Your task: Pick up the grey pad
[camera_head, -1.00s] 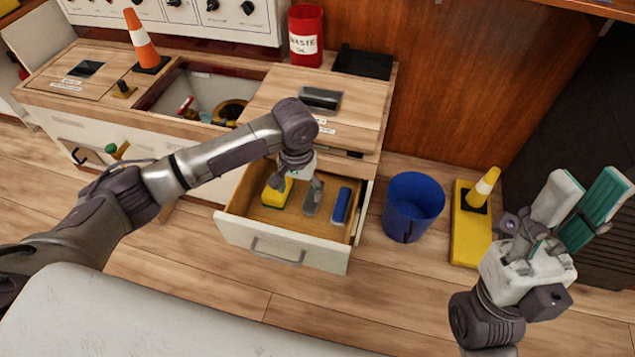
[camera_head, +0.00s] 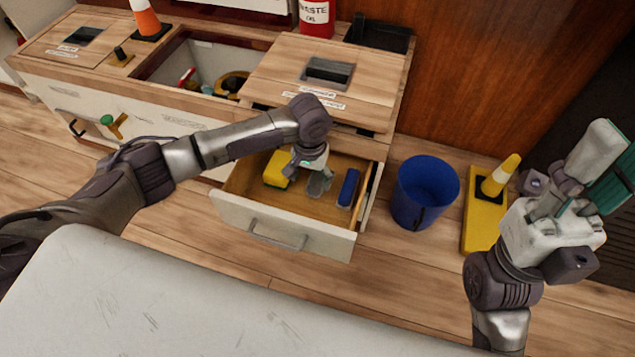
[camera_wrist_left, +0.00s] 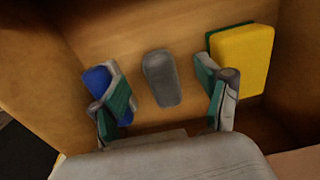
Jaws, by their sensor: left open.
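The grey pad (camera_head: 320,184) lies in the open drawer (camera_head: 285,237), between a yellow sponge and a blue block. In the left wrist view the whole pad (camera_wrist_left: 161,78) shows on the drawer floor, between my two fingers and apart from both. My left gripper (camera_head: 314,178) reaches down into the drawer over the pad. It is open and empty, and it also shows in the left wrist view (camera_wrist_left: 166,98). In the head view it partly covers the pad. My right gripper (camera_head: 605,165) is raised at the right, with its fingers apart and nothing between them.
The yellow sponge (camera_head: 277,170) with a green side and the blue block (camera_head: 348,188) lie close to either side of the fingers. The drawer walls surround them. A blue bin (camera_head: 425,192) and a yellow base with a cone (camera_head: 484,225) stand on the floor at the right.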

